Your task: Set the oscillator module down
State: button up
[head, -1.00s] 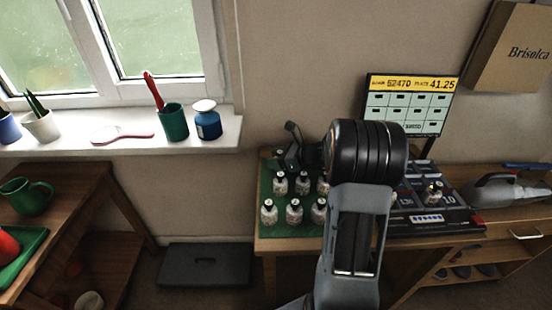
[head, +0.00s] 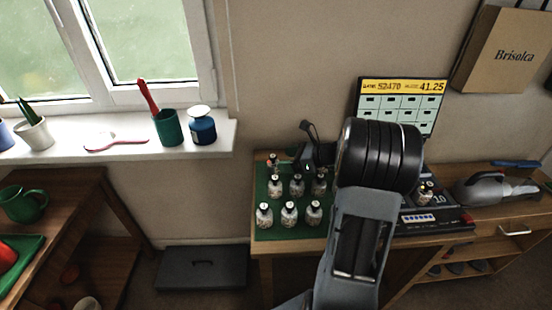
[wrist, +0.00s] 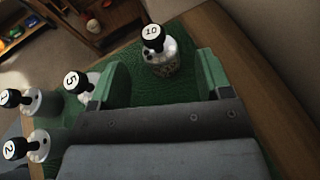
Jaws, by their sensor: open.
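Several small clear jar-like modules with black, numbered knobs stand on a green mat (head: 245,230). In the wrist view, the module marked 10 (wrist: 158,55) stands upright on the mat, just beyond and between my fingertips, apart from both. The module marked 5 (wrist: 80,83) is beside my left finger, partly hidden. The modules marked 1 (wrist: 30,100) and 2 (wrist: 32,146) are farther left. My gripper (wrist: 162,72) is open and empty. In the head view my gripper (head: 308,148) is at the back of the mat, right of the back-left module (head: 273,166). No number can be read there.
A dark console (head: 440,222) on the desk right of the mat holds another module (head: 424,193), partly hidden by my arm. A display panel (head: 400,100) stands behind. A grey handheld vacuum (head: 490,190) lies at the right. The windowsill (head: 60,155) holds pots.

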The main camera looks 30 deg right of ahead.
jog(key=shift+p+v, duration=0.35)
jog(key=shift+v, duration=2.25)
